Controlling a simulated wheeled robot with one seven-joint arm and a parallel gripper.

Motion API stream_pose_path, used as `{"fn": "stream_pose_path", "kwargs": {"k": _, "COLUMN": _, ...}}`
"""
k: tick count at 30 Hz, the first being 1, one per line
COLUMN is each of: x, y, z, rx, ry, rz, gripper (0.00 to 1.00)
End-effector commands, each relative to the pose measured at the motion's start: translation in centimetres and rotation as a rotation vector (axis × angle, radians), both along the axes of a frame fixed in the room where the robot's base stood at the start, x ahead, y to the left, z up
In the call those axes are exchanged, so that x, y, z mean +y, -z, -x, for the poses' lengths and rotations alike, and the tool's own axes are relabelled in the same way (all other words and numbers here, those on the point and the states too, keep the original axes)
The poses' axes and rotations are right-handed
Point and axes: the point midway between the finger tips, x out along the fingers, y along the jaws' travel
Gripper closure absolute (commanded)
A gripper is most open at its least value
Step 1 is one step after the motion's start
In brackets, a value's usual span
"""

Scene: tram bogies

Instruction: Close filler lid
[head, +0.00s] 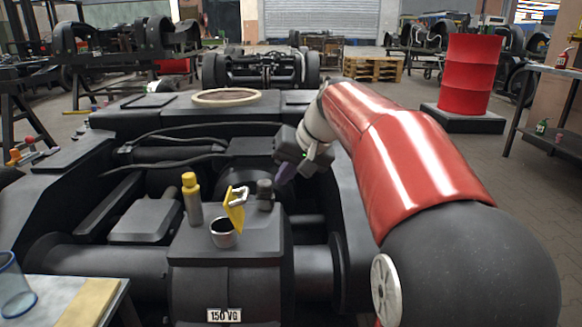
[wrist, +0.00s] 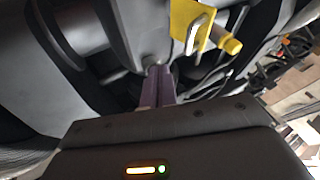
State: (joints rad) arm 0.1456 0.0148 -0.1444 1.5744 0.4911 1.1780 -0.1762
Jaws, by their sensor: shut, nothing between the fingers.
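The filler neck (head: 223,238) is a short metal cup on top of the dark gearbox. Its yellow filler lid (head: 233,213) stands raised, tilted up at the right of the neck's mouth, with a pale metal loop on it. The lid also shows at the top of the wrist view (wrist: 188,24). My gripper (head: 281,178) hangs to the upper right of the lid, apart from it, beyond a small dark knob (head: 265,190). Its purple fingers are together and empty; they show in the wrist view (wrist: 159,72) below the lid.
A grey post with a yellow top (head: 191,198) stands left of the filler neck. Dark bogie frame beams and hoses surround the gearbox. A ring (head: 227,97) lies on the far beam.

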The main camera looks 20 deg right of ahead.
Motion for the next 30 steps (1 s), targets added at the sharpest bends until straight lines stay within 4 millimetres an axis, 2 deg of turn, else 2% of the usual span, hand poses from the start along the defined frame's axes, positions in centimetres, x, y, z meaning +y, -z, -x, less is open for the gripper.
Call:
{"fn": "stream_pose_path", "kwargs": {"k": 1, "x": 0.4, "y": 1.3, "z": -0.5, "rx": 0.003, "ry": -0.002, "rz": -0.001, "gripper": 1.00}}
{"fn": "stream_pose_path", "kwargs": {"k": 5, "x": 1.3, "y": 3.4, "z": -1.8, "rx": 0.003, "ry": -0.002, "rz": 0.000, "gripper": 1.00}}
{"fn": "stream_pose_path", "kwargs": {"k": 9, "x": 3.3, "y": 3.6, "z": -2.5, "rx": -0.001, "ry": -0.004, "rz": 0.001, "gripper": 1.00}}
{"fn": "stream_pose_path", "kwargs": {"k": 13, "x": 4.5, "y": 3.7, "z": -2.9, "rx": -0.001, "ry": -0.002, "rz": 0.001, "gripper": 1.00}}
{"fn": "stream_pose_path", "kwargs": {"k": 30, "x": 5.1, "y": 3.5, "z": -3.1, "rx": 0.003, "ry": -0.001, "rz": 0.009, "gripper": 1.00}}
